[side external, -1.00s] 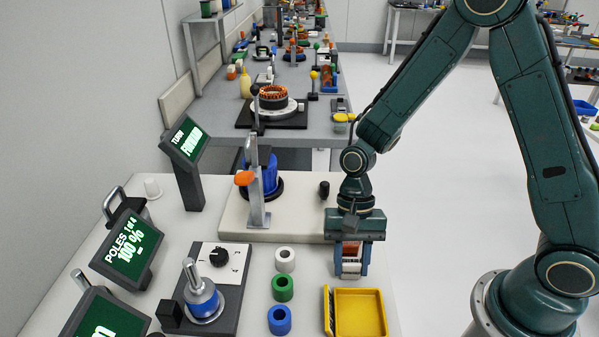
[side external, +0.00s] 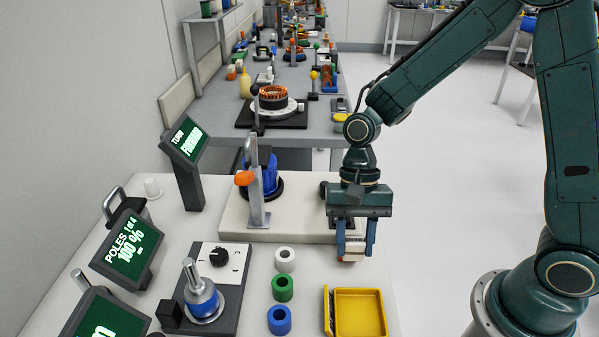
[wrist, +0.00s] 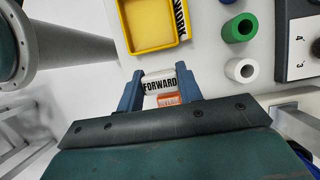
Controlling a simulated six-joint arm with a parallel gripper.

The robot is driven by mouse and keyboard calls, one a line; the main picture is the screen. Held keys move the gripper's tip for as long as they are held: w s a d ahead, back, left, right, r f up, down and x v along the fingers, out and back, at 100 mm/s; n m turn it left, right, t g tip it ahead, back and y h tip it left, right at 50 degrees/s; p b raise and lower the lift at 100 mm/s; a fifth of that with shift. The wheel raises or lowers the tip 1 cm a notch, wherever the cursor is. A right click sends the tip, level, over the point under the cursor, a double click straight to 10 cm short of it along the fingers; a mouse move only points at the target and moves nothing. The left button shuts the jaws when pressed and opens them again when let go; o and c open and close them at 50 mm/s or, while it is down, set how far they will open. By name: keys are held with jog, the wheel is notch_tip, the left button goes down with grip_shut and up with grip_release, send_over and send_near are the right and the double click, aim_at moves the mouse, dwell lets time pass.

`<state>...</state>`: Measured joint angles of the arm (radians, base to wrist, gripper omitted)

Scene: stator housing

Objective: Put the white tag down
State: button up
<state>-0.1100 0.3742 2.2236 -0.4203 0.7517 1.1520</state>
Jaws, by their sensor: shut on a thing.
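My gripper (side external: 355,253) is shut on the white tag (side external: 352,246), with a blue finger on each side of it. In the wrist view my gripper (wrist: 160,73) holds the tag (wrist: 159,85), which reads FORWARD in black. An orange-red piece (wrist: 168,99) with light markings shows right beside the tag, nearer the palm. The tag is over the right front of the white table, by the front edge of a pale base plate (side external: 285,228). I cannot tell whether its lower edge touches anything.
A yellow tray (side external: 358,312) lies in front of my gripper. White (side external: 285,259), green (side external: 283,288) and blue (side external: 279,319) rings stand left of it. A blue stator with a lever post (side external: 257,195) stands on the base plate. A screen (side external: 187,141) reads TURN FORWARD.

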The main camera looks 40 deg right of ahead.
notch_tip(320, 180, up, 14)
dwell(0.4)
dwell(0.6)
notch_tip(320, 180, up, 7)
send_over(355, 240)
jog(key=w+d+m+t, duration=0.3)
jog(key=w+m+t, duration=0.3)
jog(key=w+m, duration=1.8)
jog(key=w+f+n, duration=0.5)
jog(key=w+n, duration=0.1)
jog(key=shift+a, duration=0.15)
jog(key=shift+f, duration=3.95)
